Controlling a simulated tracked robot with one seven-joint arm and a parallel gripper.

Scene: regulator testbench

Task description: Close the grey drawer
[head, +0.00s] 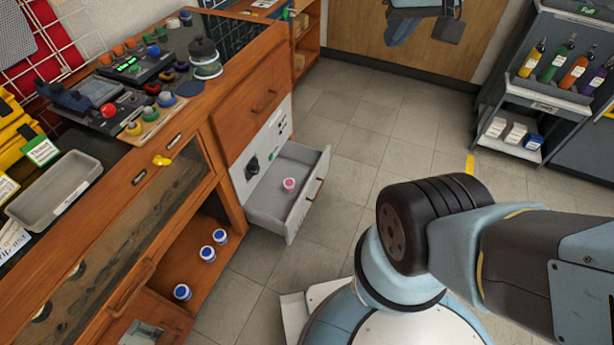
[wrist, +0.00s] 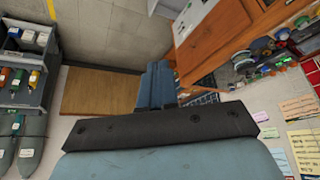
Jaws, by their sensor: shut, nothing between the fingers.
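The grey drawer (head: 268,207) stands pulled out of the lower part of the wooden cabinet in the head view. Its front carries a bar handle (head: 315,187) and faces the open floor. A small pink-topped jar (head: 289,184) stands inside it. My gripper (wrist: 157,86) shows in the wrist view with its blue fingers together and nothing visible between them. It is apart from the cabinet. In the wrist view the drawer itself cannot be made out clearly; a pale panel shows at the top edge.
The wooden cabinet (head: 251,92) has a closed drawer above the grey one. Blue-and-white jars (head: 207,253) stand in the open shelf to its left. A grey shelf unit (head: 532,100) with bottles stands at the right. Tiled floor (head: 365,135) before the drawer is clear.

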